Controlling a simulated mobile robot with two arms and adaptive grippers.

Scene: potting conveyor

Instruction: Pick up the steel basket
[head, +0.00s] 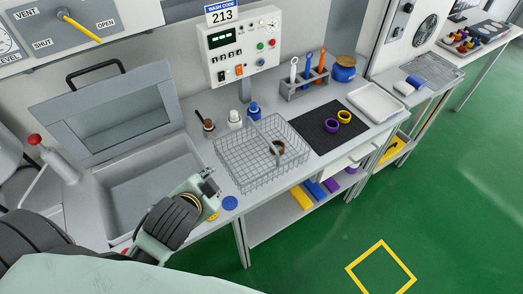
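My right gripper is not in view.
An open-lidded basin (155,185) lies left of the basket. Small bottles (234,119) stand behind it. A black mat (322,128) with purple and yellow rings, a tool rack (307,88) and a white tray (375,103) are to the right. The green floor is open in front.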

